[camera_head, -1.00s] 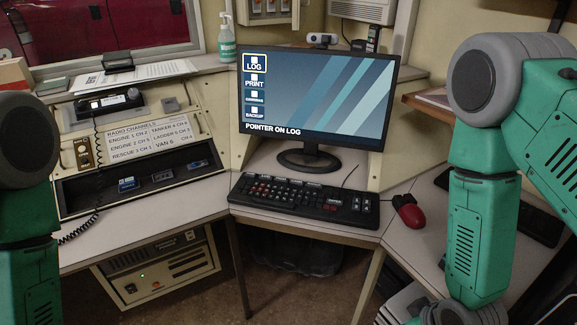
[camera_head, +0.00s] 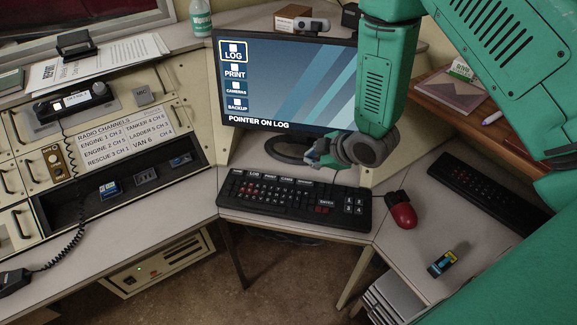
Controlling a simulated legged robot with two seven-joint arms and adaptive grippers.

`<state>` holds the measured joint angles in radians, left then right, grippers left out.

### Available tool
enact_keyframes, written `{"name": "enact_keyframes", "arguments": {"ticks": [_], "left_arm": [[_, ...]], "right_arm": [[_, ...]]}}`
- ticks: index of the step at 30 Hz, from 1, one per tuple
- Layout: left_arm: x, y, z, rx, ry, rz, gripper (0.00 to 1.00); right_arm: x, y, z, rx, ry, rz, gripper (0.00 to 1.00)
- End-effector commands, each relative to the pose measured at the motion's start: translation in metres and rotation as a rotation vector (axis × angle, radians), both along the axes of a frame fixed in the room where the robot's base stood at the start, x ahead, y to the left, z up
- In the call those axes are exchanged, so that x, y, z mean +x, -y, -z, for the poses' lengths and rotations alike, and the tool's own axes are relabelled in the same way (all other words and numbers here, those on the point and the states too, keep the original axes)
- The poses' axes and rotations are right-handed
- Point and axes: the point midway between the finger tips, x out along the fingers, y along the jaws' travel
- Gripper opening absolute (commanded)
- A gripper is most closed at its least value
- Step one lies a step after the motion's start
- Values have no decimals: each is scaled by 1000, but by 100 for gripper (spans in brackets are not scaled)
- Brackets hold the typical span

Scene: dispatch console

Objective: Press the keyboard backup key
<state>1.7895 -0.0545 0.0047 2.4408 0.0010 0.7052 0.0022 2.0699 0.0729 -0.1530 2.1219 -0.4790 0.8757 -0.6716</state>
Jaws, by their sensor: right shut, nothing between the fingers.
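The black keyboard (camera_head: 262,205) lies on the middle desk in front of the monitor. It has some red keys and a row of small white-labelled keys along its back edge; those labels are too small to read surely. The monitor (camera_head: 262,95) shows LOG, PRINT, CAMERAS and BACKUP icons, with LOG framed and the line "POINTER ON LOG". My right gripper (camera_head: 312,157) is shut and empty, above and behind the keyboard's back edge, in front of the monitor stand. It appears apart from the keys. My left gripper is out of view.
A red mouse (camera_head: 402,212) sits right of the keyboard. A second dark keyboard (camera_head: 487,184) and a small dark device (camera_head: 442,263) lie on the right desk. The radio panel (camera_head: 125,140) fills the left. The desk left of the keyboard is clear.

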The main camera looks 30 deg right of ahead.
Motion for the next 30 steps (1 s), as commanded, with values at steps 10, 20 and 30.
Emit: {"name": "enact_keyframes", "arguments": {"ticks": [10,20,30], "left_arm": [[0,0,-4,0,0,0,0],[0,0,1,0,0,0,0],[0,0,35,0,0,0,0]], "right_arm": [[6,0,-10,-14,21,-20,0],[6,1,-3,-11,20,-19,0],[6,1,37,-12,19,-19,0]]}}
